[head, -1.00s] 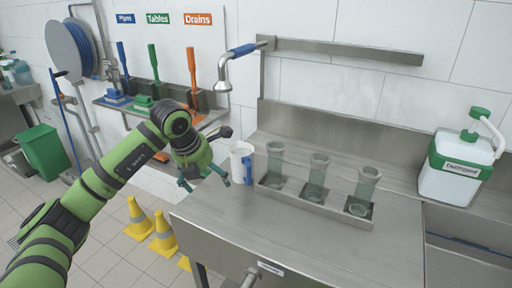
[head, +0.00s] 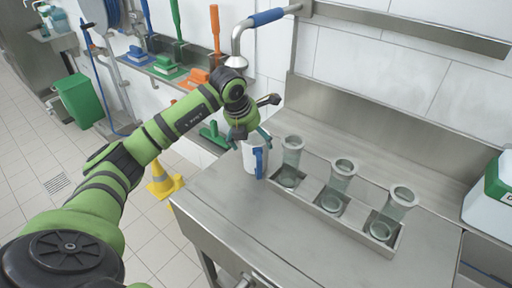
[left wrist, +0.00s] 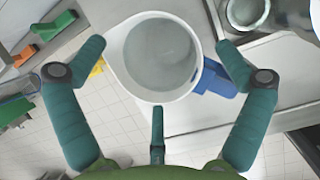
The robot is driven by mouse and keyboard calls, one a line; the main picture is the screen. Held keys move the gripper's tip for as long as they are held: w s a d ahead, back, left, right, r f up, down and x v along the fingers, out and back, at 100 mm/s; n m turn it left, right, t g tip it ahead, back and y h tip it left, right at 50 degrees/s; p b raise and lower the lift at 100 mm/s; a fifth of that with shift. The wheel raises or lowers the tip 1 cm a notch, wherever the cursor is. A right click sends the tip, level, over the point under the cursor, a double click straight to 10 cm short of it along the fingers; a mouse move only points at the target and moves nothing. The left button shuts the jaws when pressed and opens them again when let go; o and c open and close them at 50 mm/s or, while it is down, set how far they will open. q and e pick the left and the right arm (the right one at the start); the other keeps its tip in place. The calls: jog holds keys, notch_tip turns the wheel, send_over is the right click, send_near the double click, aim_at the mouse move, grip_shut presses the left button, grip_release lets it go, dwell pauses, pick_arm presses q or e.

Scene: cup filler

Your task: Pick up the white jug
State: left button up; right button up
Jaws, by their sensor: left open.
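The white jug (head: 252,160) stands upright on the steel counter at its left end, with its blue handle (head: 259,163) facing the front right. My left gripper (head: 246,138) is at the top of the jug, and its green fingers partly cover the rim. In the left wrist view I look down into the jug (left wrist: 158,58), with its blue handle (left wrist: 216,80) on the right. The open fingers of my left gripper (left wrist: 160,50) spread either side of the rim, with a third finger below. I cannot tell whether any finger touches the jug. My right gripper is out of view.
A steel holder (head: 330,222) with three clear cups stands right of the jug. A tap (head: 236,62) with a blue sleeve hangs behind my gripper. A white container (head: 492,200) is at the right edge. The counter's front (head: 245,215) is clear.

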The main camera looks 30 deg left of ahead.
pick_arm(q)
jog(key=shift+x, duration=1.2)
jog(key=shift+w+a+f, duration=0.1)
jog(key=shift+w+f, duration=0.05)
jog(key=shift+w, duration=0.05)
jog(key=c, duration=1.4)
jog(key=shift+c, duration=0.2)
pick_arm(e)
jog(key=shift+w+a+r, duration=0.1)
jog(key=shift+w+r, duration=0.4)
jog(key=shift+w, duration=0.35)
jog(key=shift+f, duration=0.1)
